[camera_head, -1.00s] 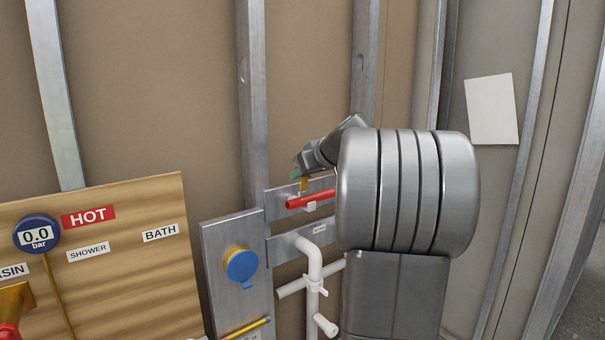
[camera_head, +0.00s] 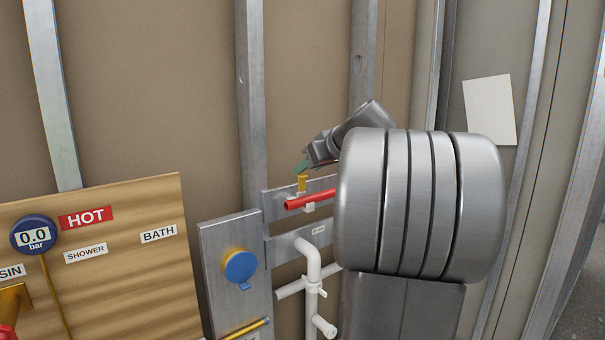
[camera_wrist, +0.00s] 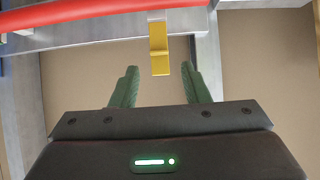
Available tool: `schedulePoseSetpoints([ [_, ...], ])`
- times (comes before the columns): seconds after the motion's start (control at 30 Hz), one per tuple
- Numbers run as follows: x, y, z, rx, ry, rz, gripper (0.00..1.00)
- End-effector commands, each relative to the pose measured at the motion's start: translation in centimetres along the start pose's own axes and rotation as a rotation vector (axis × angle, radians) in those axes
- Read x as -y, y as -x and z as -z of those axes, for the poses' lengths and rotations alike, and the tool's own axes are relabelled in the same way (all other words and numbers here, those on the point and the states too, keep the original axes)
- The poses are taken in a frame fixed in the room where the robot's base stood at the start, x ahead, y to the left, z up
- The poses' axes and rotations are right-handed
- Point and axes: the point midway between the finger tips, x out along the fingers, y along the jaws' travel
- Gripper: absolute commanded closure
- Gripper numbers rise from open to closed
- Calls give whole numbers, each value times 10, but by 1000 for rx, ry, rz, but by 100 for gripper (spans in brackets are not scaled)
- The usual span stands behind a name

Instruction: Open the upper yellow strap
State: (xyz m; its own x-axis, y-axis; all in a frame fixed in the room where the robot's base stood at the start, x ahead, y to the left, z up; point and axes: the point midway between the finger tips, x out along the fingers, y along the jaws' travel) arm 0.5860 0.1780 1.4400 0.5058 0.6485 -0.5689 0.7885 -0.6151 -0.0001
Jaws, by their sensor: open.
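The upper yellow strap (camera_head: 302,183) stands up at the red pipe (camera_head: 308,200) on the upper metal rail. In the wrist view the yellow strap (camera_wrist: 159,48) points from the rail toward my gripper. My gripper (camera_wrist: 158,72) is open, with two green fingers apart and nothing between them. The strap's end lies just beyond the fingertips, roughly between their lines; I see no contact. In the head view my gripper (camera_head: 303,166) is just above the strap, and my arm hides the right part of the pipe.
A lower metal rail (camera_head: 285,245) and white pipes (camera_head: 314,275) are below. A panel with a blue round cap (camera_head: 240,266) stands left of them. A wooden board (camera_head: 120,265) with a gauge (camera_head: 34,236) is farther left. Vertical metal studs (camera_head: 250,110) run up the wall.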

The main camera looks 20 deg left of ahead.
Motion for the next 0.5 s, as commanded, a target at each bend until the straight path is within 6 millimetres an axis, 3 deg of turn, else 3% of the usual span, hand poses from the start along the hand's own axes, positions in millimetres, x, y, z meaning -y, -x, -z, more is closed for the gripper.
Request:
schedulePoseSetpoints([
  [0.2, -1, 51, 0, -2, 0, -6, 58],
  [0.5, 0, 84, 0, 0, 0, -2, 58],
])
